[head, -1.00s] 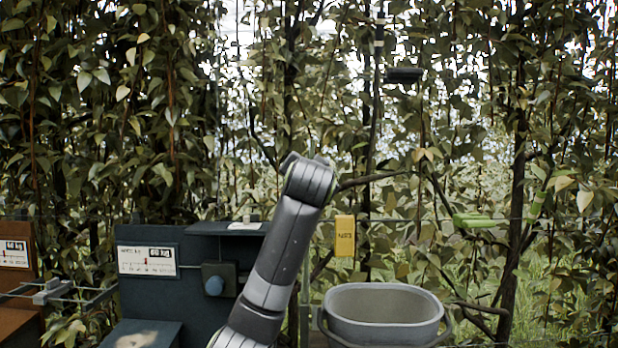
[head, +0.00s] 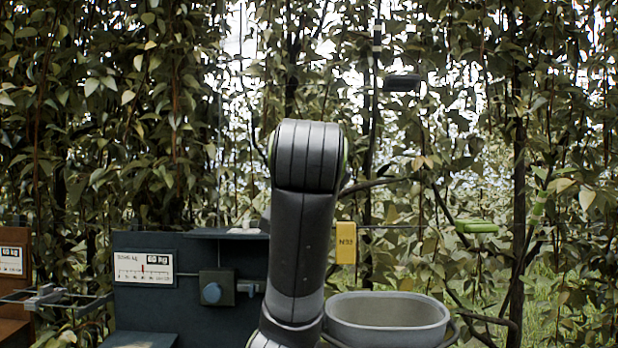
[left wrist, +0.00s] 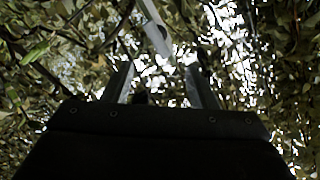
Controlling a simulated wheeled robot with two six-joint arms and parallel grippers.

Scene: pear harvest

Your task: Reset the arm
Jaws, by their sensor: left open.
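One of my arms (head: 302,215) stands upright in the middle of the head view, its elbow at the top; no gripper shows there. In the left wrist view my left gripper (left wrist: 160,88) is open, its two fingers apart against foliage and bright sky. Nothing is seen held between the fingers. A pale rod or post runs above and between them. My right gripper is not in view.
A grey bucket (head: 388,298) stands right of my arm. A dark blue scale (head: 235,262) is at the left, with a brown one (head: 14,290) beyond it. A yellow tag (head: 346,243) and a green clip (head: 476,227) hang on a wire before the dense foliage.

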